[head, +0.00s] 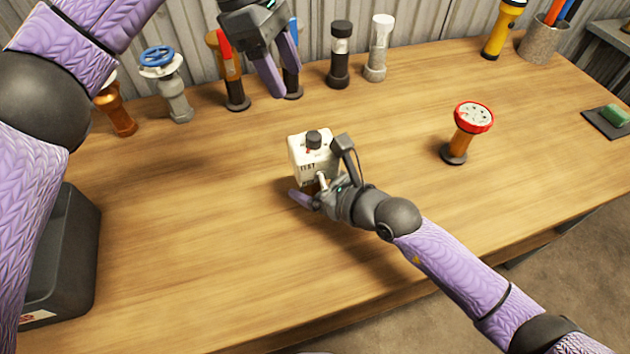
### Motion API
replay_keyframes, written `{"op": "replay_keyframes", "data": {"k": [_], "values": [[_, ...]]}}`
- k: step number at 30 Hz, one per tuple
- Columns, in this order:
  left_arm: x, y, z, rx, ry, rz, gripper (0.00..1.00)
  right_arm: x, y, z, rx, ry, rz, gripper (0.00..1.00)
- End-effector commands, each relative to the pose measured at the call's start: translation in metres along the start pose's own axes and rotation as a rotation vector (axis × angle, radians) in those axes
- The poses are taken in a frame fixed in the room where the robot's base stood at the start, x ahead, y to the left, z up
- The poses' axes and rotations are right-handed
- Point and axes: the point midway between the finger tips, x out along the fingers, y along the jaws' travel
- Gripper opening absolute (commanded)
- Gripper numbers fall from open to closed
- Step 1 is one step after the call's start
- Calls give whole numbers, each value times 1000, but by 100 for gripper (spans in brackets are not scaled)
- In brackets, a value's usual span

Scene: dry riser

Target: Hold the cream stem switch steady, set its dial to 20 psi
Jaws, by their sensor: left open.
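The cream stem switch (315,160) is a cream box with lettering on its front, standing upright mid-table. A black dial (313,139) with a red mark sits on its top; the dial's setting is too small to read. My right gripper (312,192) is low at the switch, just under the box, with one purple finger in front of the brown stem. It appears shut on the stem; the other finger and the switch's foot are hidden. My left gripper (280,73) is open and empty, above the back of the table, behind and apart from the switch.
Along the back stand a blue-wheeled valve (165,75), an orange-brown post (116,108), dark and clear cylinders (340,55) and a yellow torch (502,30). A red-topped stem piece (470,125) stands right. A dark bin (70,255) is at left. The front table is clear.

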Motion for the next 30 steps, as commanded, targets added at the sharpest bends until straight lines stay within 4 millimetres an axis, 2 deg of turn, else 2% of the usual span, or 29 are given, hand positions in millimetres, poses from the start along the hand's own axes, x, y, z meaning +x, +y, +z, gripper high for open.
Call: {"op": "replay_keyframes", "data": {"k": [6, 18, 25, 27, 30], "values": [[0, 0, 0, 0, 0, 0, 59, 1, 0, 0, 1, 0, 0, 85], [0, 0, 0, 0, 0, 0, 59, 0, 0, 0, 2, 0, -1, 1], [0, 0, 0, 0, 0, 0, 59, 0, 0, 0, 2, 0, -1, 0], [0, 0, 0, -10, 0, 4, 71, 0, 0, 0, 2, 0, -1, 0], [-6, -6, 0, -123, -2, 50, 71, 0, 0, 0, 2, 0, -1, 0]]}}
